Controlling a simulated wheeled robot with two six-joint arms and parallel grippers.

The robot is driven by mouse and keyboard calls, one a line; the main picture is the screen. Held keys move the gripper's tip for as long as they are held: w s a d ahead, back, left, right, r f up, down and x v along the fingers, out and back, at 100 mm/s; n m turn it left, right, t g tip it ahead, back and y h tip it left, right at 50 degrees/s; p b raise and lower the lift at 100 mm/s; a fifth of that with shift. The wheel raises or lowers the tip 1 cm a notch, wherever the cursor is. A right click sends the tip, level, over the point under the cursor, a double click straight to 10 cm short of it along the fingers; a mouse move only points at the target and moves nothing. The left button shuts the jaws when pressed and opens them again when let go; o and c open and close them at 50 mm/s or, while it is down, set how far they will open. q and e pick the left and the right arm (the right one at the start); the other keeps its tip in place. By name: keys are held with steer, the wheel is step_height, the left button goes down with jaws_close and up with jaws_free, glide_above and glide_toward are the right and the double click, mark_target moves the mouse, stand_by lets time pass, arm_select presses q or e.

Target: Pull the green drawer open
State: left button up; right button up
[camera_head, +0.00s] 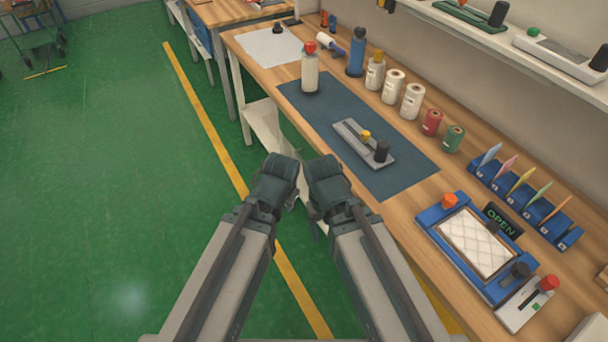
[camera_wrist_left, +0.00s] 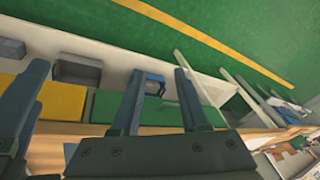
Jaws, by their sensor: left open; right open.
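The green drawer (camera_wrist_left: 108,106) shows in the left wrist view as a flat green front under the wooden bench edge, beside a yellow front. My left gripper's fingers (camera_wrist_left: 160,76) are apart and empty, crossing in front of the green front and hiding part of it. I cannot tell whether they touch it; its handle is not clear. In the head view the drawer is hidden below the bench top. There my left gripper (camera_head: 284,166) and right gripper (camera_head: 321,168) sit side by side off the bench's front edge, both open, with nothing seen in them.
The wooden bench (camera_head: 408,213) carries a blue mat (camera_head: 302,92), bottles, spools, a blue tray frame (camera_head: 428,219) and a card rack. A yellow drawer front (camera_wrist_left: 60,100) and a grey box (camera_wrist_left: 78,70) lie near the green one.

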arm_select(q)
steer(key=w+f+m+t+b, duration=0.3)
steer(key=w+f+t+b, duration=0.2)
steer(key=w+f+b, duration=0.5)
steer(key=m+t+h+b, duration=0.6)
steer(key=m+t+b, duration=0.4)
steer(key=b, duration=1.9)
glide_toward(304, 163)
steer(key=s+f, duration=0.1)
steer(key=s, duration=0.2)
steer(key=shift+s+a+f, duration=0.1)
steer(key=shift+s+a, duration=0.1)
steer(key=shift+a, duration=0.15)
steer(key=shift+w, duration=0.1)
steer(key=p+x, duration=0.2)
steer(key=x, duration=1.1)
steer(key=shift+w, duration=0.35)
steer(key=shift+c, duration=0.2)
